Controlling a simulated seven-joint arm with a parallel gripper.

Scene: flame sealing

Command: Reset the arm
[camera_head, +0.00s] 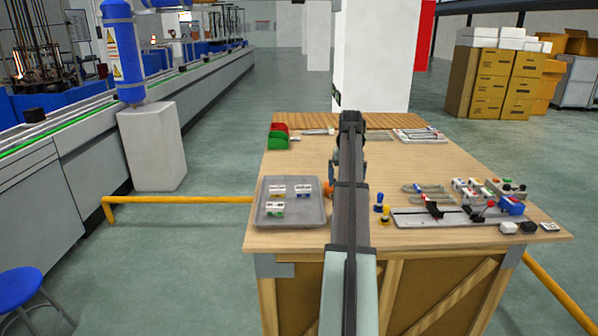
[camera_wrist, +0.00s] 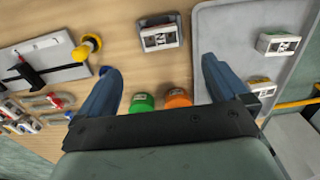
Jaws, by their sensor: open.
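My gripper (camera_wrist: 160,68) is open in the wrist view, its two blue fingers wide apart with nothing between their tips. It is over the wooden table (camera_head: 300,165); in the head view my dark arm hides most of it. A small white-and-grey box (camera_wrist: 160,36) lies on the bare wood beyond the fingertips. A green round piece (camera_wrist: 143,102) and an orange round piece (camera_wrist: 178,98) show near the gripper's palm, partly covered by it.
A grey tray (camera_head: 263,213) with small boxes lies to the left. A metal fixture plate (camera_head: 405,217) with black clamps, coloured stampers (camera_head: 380,208) and several small tools lie to the right. Red and green bins (camera_head: 279,141) stand at the back left. A white pillar (camera_head: 375,60) rises behind the table.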

